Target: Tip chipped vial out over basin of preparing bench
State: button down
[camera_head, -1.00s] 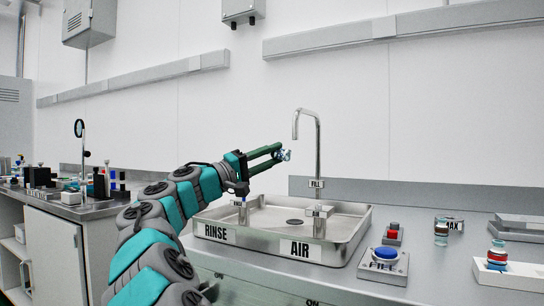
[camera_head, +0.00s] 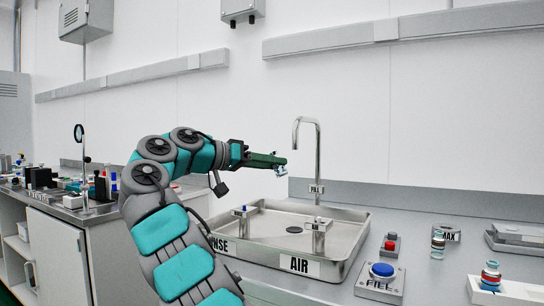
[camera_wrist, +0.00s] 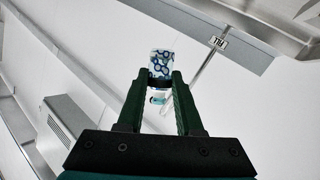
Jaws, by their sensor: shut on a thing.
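My gripper (camera_head: 284,162) is shut on a small vial (camera_head: 281,171) at its fingertips. In the wrist view the vial (camera_wrist: 161,64) has a white and blue ringed pattern and sits between the green fingers (camera_wrist: 160,88). It lies at a slant to the tap post there; a chip and any contents cannot be made out. The gripper points right, above the back of the steel basin (camera_head: 345,256), beside the tap (camera_head: 317,150) and below its spout.
The tap carries a FILL label; RINSE and AIR labels mark the basin front. Right of it are a blue button (camera_head: 382,270), a red button (camera_head: 390,243), a small jar (camera_head: 438,243) and a red-banded vial (camera_head: 490,275) in a white holder. A cluttered bench (camera_head: 85,210) stands at left.

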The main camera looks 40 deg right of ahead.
jog(key=m+t+y, duration=0.2)
jog(key=m, duration=0.1)
jog(key=shift+r+p, duration=0.3)
jog(key=shift+p, duration=0.1)
dwell(0.5)
